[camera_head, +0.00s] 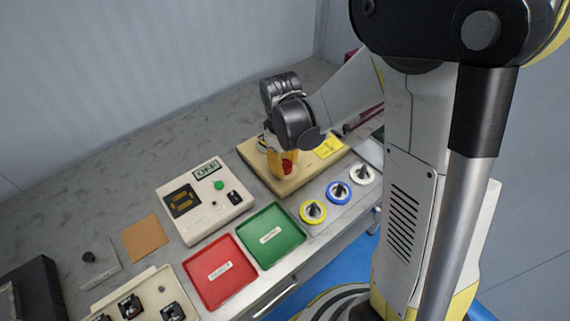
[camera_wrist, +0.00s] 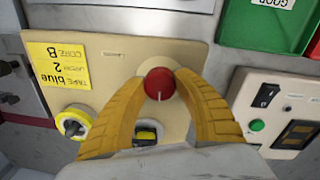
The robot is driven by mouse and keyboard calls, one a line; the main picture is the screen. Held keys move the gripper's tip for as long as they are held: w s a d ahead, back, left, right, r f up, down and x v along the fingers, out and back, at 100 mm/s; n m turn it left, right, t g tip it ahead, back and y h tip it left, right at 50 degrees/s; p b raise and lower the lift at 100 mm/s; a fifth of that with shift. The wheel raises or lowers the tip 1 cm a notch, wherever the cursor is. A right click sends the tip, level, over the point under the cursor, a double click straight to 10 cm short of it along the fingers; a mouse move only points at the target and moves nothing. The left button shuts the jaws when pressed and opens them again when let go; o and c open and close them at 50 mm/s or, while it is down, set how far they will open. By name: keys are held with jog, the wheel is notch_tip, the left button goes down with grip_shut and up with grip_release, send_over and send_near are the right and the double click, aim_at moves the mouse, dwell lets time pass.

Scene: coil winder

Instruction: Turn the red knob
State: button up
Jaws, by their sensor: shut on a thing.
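The red knob (camera_wrist: 159,84) is round with a pale pointer line, and it stands on a beige panel (camera_wrist: 190,53). In the wrist view my gripper (camera_wrist: 160,82) has its two yellow fingers closed around the knob, one on each side. The pointer line points down toward the palm in that view. In the head view the knob (camera_head: 287,167) shows small and partly covered by my gripper (camera_head: 285,165), which reaches down to the beige panel (camera_head: 297,184).
A yellow note (camera_wrist: 60,66) and a yellow-rimmed spool (camera_wrist: 73,123) are on the panel. A control box (camera_head: 205,206) marked OFF, a green tray (camera_head: 270,235), a red tray (camera_head: 220,271) and yellow, blue and white spools (camera_head: 338,193) stand nearby on the grey bench.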

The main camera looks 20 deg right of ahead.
jog(key=m, duration=0.6)
jog(key=shift+m, duration=0.3)
dwell(0.5)
jog(key=o, duration=1.2)
jog(key=shift+s, duration=0.1)
jog(key=shift+r, duration=0.1)
notch_tip(320, 180, up, 12)
jog(key=shift+a, duration=0.4)
